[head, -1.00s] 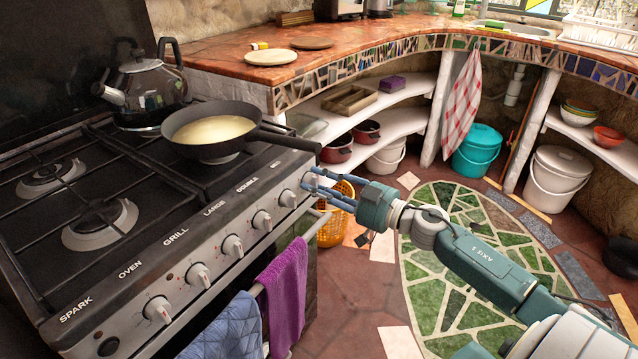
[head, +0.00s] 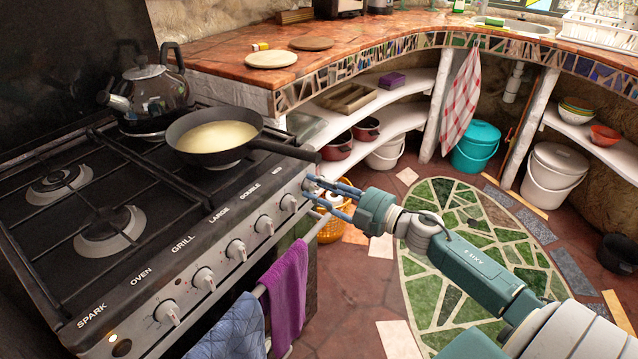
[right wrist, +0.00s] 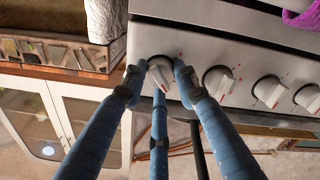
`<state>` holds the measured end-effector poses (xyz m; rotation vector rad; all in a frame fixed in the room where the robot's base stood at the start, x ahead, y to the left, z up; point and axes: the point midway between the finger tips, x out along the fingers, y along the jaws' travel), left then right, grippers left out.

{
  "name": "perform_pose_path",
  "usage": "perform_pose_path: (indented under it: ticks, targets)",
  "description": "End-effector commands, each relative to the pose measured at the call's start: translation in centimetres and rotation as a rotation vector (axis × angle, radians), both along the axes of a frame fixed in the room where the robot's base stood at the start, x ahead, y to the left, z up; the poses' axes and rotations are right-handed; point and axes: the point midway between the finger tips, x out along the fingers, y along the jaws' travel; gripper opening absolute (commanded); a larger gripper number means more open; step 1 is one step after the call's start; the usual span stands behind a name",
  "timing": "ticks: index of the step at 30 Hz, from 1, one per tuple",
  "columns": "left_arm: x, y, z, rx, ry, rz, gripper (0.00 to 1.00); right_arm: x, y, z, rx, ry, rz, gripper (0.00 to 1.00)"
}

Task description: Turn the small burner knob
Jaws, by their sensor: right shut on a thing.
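The small burner knob (right wrist: 161,72) is the white end knob of the row on the stove's front panel (right wrist: 205,48). In the right wrist view, my right gripper (right wrist: 158,80) has its blue fingers around this knob, one on each side and a third below. In the head view, my right gripper (head: 315,188) is at the far right end of the panel, and its fingers mostly hide that knob. The other knobs (head: 264,224) run in a row to the left, clear of the fingers. My left gripper is in neither view.
A frying pan (head: 214,136) stands on the hob, its handle reaching out above the gripper. A kettle (head: 152,94) stands behind it. A purple towel (head: 286,298) and a blue cloth (head: 232,333) hang below the knobs. An orange basket (head: 338,235) is behind the fingers.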

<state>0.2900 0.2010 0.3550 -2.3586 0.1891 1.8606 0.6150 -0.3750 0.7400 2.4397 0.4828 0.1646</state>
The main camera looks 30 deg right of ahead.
Motion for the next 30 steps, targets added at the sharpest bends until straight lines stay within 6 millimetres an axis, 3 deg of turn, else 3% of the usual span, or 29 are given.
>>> perform_pose_path:
  ticks: [13,30]
  targets:
    - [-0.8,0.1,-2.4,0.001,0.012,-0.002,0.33,-0.1,0.4,0.1,-0.389,-0.167,0.008,0.03]
    - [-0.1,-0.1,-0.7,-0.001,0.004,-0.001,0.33,-0.2,0.6,-0.4,-0.84,-0.354,0.011,0.03]
